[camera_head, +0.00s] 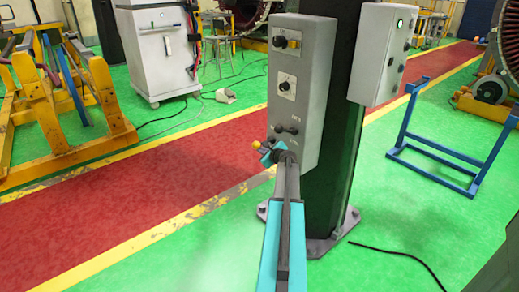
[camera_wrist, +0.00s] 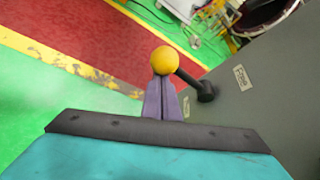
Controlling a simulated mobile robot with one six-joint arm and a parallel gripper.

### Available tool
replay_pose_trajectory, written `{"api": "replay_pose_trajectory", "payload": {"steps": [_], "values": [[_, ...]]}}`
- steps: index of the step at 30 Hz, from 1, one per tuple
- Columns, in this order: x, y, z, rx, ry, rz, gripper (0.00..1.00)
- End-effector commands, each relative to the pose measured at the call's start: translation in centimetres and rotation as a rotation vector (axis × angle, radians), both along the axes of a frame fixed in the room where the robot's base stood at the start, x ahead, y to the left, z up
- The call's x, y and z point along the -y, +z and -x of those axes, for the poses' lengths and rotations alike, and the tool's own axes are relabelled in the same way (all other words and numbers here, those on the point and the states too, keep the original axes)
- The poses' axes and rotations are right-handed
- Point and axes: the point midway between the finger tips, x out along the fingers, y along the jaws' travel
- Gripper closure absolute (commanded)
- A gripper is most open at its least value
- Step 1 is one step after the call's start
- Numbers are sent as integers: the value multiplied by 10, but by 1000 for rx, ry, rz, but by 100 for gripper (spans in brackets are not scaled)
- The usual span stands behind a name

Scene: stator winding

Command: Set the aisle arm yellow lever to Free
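The yellow lever has a yellow ball knob (camera_wrist: 165,60) on a dark rod that runs to a round pivot (camera_wrist: 205,91) on the grey control box. In the head view, the yellow knob (camera_head: 256,147) sticks out left of the box's lower part. A label that seems to read "Free" (camera_wrist: 241,77) is on the panel beyond the pivot. A second label (camera_wrist: 186,106) is partly hidden by my gripper. My gripper (camera_wrist: 163,90) has its narrow purple fingers together, tips at the knob's near side. The knob hides the tips, so I cannot tell whether they touch it.
The grey control box (camera_head: 301,60) hangs on a dark column (camera_head: 341,140) and carries other knobs and a dark handle (camera_head: 287,130). A second box (camera_head: 377,50) is on the column's right. A blue stand (camera_head: 430,150) stands right. The red walkway (camera_head: 130,190) is clear.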

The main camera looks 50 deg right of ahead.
Motion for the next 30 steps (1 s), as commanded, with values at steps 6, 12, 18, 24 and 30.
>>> {"api": "replay_pose_trajectory", "payload": {"steps": [6, 12, 18, 24, 30], "values": [[0, 12, -1, 20, 1, -82, 100], [0, 19, -1, 40, 1, -163, 100], [0, 26, -1, 41, 2, -162, 100], [1, 32, -1, 41, 2, -161, 100], [2, 36, -1, 41, 2, -161, 100]]}}
